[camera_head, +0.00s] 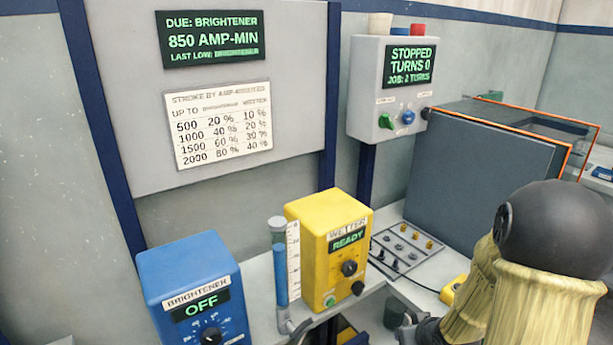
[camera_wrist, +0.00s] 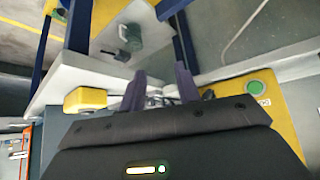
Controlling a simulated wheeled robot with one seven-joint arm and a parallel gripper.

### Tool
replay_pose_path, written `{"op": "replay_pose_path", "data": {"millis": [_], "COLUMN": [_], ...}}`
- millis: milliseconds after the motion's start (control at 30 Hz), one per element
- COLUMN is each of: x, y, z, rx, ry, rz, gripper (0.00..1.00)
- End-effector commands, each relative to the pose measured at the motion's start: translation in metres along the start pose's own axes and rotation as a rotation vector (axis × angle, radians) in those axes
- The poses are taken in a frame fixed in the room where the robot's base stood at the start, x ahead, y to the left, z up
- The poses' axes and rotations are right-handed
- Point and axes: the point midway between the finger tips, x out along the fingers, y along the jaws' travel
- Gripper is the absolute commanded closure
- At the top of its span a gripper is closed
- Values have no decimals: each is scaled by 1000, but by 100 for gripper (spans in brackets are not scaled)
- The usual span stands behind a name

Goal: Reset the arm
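My arm enters from the right in the head view, with a khaki sleeve and a dark round joint. My gripper shows in the wrist view (camera_wrist: 160,88) as two dark purple-grey fingers standing apart, with a gap between them. I see nothing clearly held in that gap; small metallic parts show behind it. In the head view only a dark part of the wrist shows at the bottom edge, right of the yellow WETTER box (camera_head: 328,255), and the fingertips cannot be made out. The WETTER box reads READY. The blue BRIGHTENER box (camera_head: 193,290) reads OFF.
A panel of small knobs (camera_head: 405,248) lies on the white shelf beside a large grey tank (camera_head: 480,180). A wall controller (camera_head: 392,90) reads STOPPED, TURNS 0. A yellow box with a green button (camera_wrist: 258,88) is close right in the wrist view.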

Motion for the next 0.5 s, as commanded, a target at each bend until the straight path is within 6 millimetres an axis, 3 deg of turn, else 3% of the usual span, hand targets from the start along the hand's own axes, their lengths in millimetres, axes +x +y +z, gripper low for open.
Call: {"op": "replay_pose_path", "data": {"millis": [200,500], "x": [-45,-96], "y": [-30,-78], "z": [6,29], "rx": [22,91], "ry": [-174,-347], "rz": [96,78], "gripper": [67,67]}}
